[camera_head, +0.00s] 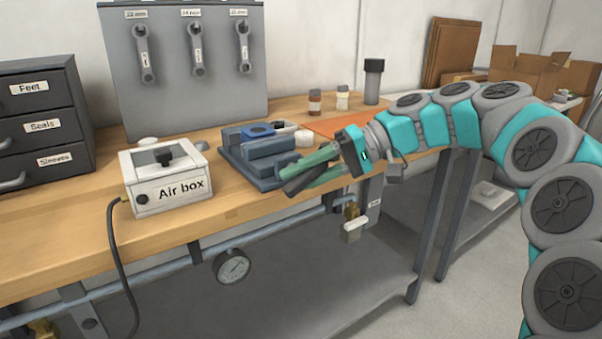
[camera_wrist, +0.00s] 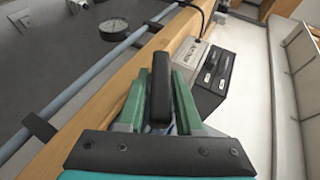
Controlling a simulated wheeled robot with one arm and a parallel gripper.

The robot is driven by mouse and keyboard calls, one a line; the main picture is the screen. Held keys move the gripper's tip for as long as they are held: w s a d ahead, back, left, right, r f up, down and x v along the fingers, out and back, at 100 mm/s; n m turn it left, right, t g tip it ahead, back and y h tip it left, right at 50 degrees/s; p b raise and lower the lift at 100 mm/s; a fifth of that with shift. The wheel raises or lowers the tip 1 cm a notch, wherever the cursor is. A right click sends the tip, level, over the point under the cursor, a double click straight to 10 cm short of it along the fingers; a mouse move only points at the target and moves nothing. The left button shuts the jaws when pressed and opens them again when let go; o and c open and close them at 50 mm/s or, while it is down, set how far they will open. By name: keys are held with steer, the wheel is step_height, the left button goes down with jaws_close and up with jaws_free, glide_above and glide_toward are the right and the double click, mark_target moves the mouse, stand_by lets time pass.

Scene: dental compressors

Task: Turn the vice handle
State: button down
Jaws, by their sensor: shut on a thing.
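A blue-grey vice (camera_head: 262,157) sits at the front edge of the wooden workbench, left of my gripper. My gripper (camera_head: 294,176) reaches in from the right at the bench's front edge. Its green fingers are shut on the dark vice handle (camera_head: 308,178). In the wrist view the black handle (camera_wrist: 161,92) stands between the two green fingers and sticks out past their tips. The handle's joint with the vice is hidden behind the fingers in the head view.
A white air box (camera_head: 166,180) with a black cable stands left of the vice. A pressure gauge (camera_head: 232,266) and pipe run below the bench edge. Bottles (camera_head: 373,81) and an orange mat (camera_head: 335,124) are behind. Drawers (camera_head: 42,117) stand far left.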

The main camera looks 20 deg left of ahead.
steer(key=m+g+y, duration=0.1)
steer(key=g+y, duration=0.1)
steer(key=y, duration=0.1)
steer(key=shift+y, duration=0.3)
steer(key=shift+r+m+g+y, duration=0.1)
steer(key=shift+m+g+y, duration=0.5)
steer(key=shift+y, duration=0.55)
steer(key=shift+r+m+g+y, duration=0.1)
steer(key=shift+m+g+y, duration=0.2)
steer(key=shift+m+y, duration=0.7)
steer(key=shift+y, duration=0.25)
steer(key=c, duration=0.7)
jaws_free()
steer(key=shift+b+v, duration=0.45)
steer(key=shift+v, duration=3.5)
